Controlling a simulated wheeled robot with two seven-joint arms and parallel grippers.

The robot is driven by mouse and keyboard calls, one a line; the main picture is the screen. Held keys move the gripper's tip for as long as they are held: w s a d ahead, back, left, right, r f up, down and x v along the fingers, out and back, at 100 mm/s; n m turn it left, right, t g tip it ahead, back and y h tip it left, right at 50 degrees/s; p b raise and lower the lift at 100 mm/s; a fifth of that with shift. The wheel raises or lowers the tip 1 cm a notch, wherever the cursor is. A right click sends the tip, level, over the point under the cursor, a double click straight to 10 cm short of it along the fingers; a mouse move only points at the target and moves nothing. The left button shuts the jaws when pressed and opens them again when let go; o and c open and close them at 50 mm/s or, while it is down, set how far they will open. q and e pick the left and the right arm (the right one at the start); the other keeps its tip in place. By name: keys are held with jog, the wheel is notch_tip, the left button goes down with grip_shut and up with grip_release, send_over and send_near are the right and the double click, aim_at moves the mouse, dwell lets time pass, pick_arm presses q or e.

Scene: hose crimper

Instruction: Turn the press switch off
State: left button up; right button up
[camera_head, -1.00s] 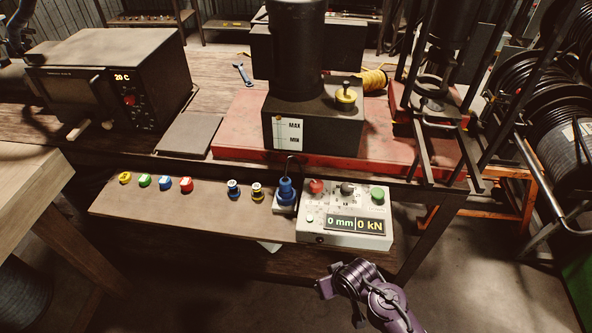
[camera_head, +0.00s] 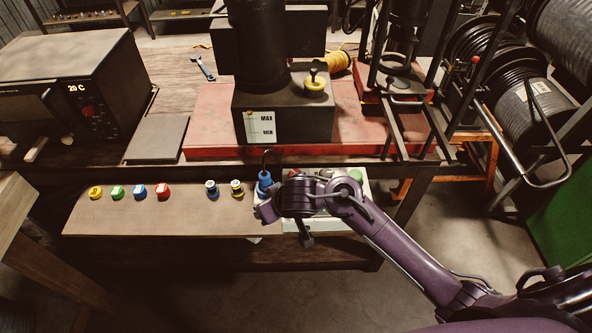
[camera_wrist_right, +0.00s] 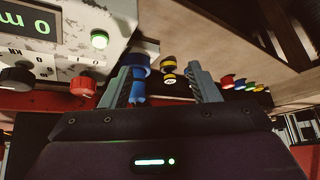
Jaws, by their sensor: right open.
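The press control box (camera_head: 364,188) stands at the right end of the wooden shelf, mostly behind my right arm in the head view. A red knob (camera_wrist_right: 83,85) with small markings beside it, a dark knob (camera_wrist_right: 15,80) and a lit green button (camera_wrist_right: 99,39) show on the box in the right wrist view. Part of its display (camera_wrist_right: 25,25) shows there too. My right gripper (camera_wrist_right: 162,80) is open and empty, over the shelf side of the box. The red knob is left of both fingers in that view, apart from them. My left gripper is not in view.
A blue plug (camera_head: 264,181) stands beside the box; it also shows by the left finger in the wrist view (camera_wrist_right: 138,92). Several coloured buttons (camera_head: 139,192) line the shelf. The black press (camera_head: 285,118) on its red base (camera_head: 205,130) rises behind.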

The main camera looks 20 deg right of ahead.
jog(key=w+d+r, duration=0.2)
jog(key=w, duration=0.2)
jog(key=m+g+h, duration=0.2)
send_near(296, 173)
jog(key=f, duration=0.1)
jog(key=x, duration=0.8)
jog(key=shift+w+r, duration=0.1)
pick_arm(q)
jog(key=shift+a+r, duration=0.1)
jog(key=shift+a, duration=0.2)
pick_arm(e)
jog(key=c, duration=1)
jog(key=shift+o, duration=0.2)
